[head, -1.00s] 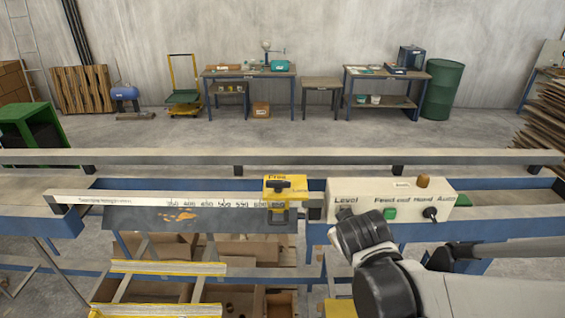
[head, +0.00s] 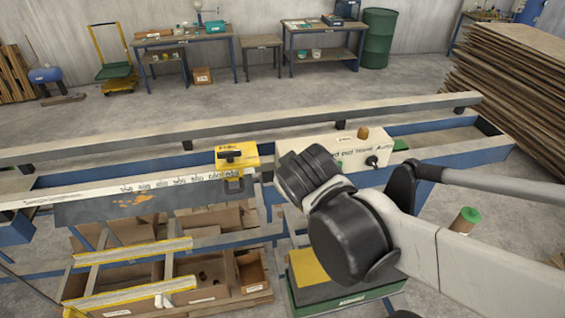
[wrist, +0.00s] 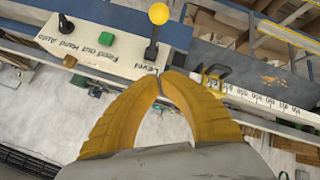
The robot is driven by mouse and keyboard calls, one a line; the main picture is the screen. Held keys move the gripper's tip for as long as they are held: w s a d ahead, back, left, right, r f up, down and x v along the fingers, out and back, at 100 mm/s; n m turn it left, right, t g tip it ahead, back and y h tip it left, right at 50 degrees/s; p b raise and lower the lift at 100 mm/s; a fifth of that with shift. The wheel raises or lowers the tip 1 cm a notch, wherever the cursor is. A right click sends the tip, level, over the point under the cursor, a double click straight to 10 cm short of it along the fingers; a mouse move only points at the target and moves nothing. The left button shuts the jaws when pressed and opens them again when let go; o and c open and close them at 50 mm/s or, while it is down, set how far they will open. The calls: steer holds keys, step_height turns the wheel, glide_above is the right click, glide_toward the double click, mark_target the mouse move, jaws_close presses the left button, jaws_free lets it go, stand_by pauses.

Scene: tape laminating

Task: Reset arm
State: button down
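My gripper (wrist: 161,74) shows in the wrist view with its two yellow fingers meeting at the tips and nothing visible between them. In that view it hangs over the machine, its tips by the lower edge of the cream control box (wrist: 105,42). A lever with a yellow ball (wrist: 158,14) stands on the box, just above the fingertips.
A yellow stop (head: 237,155) sits on the measuring rail (head: 100,191) left of the box. Below are cardboard cartons (head: 215,275) and a green-edged case (head: 340,292). A stack of boards (head: 520,80) stands at right. Floor (head: 240,105) behind the rail is clear.

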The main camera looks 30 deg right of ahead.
steer(key=shift+w+a, duration=0.1)
stand_by(0.3)
steer(key=s+a+f+y+b, duration=0.2)
steer(key=s+a+f+b, duration=0.1)
steer(key=f+b, duration=1.1)
steer(key=s+a+f+m+g+y+b, duration=0.1)
steer(key=s+a+f+b, duration=0.2)
steer(key=f+b, duration=1.1)
steer(key=shift+a+m+y, duration=0.3)
steer(key=shift+a+y, duration=0.1)
steer(key=shift+a, duration=0.55)
